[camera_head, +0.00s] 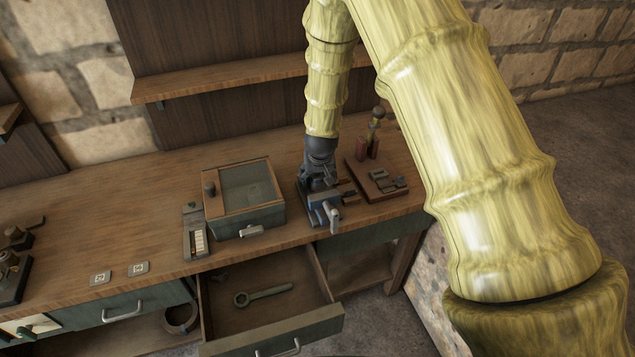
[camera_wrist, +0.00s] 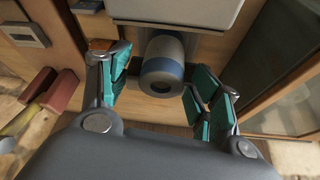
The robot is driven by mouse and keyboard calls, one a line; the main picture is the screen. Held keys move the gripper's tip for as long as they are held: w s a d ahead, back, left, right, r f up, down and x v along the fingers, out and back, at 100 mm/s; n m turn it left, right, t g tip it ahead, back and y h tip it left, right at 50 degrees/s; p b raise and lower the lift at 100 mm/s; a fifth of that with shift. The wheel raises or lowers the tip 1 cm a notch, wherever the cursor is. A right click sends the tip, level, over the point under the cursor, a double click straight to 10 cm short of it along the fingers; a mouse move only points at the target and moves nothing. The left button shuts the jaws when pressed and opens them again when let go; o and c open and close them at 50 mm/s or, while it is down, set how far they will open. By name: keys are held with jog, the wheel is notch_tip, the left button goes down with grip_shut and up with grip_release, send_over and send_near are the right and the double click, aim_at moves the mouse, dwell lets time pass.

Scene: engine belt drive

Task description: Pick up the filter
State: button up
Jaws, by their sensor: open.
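A grey-white cylinder with a blue band and a dark round hole in its end, which looks like the filter (camera_wrist: 162,68), is between my gripper's fingers in the wrist view. My gripper (camera_wrist: 160,88) is open, with teal pads on both sides of the cylinder. In the head view my gripper (camera_head: 320,172) is low over the workbench, at a blue and grey piece (camera_head: 318,200) near the front edge. The gripper partly covers that piece, and I cannot tell its parts apart.
A green box with a wooden-framed lid (camera_head: 243,188) stands left of my gripper. A board with small parts (camera_head: 378,188) lies to the right, with red-brown blocks (camera_head: 366,147) behind. An open drawer (camera_head: 325,322) holding a wrench (camera_head: 263,294) juts out below.

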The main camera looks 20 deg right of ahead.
jog(key=c, duration=1.2)
jog(key=shift+r, duration=0.15)
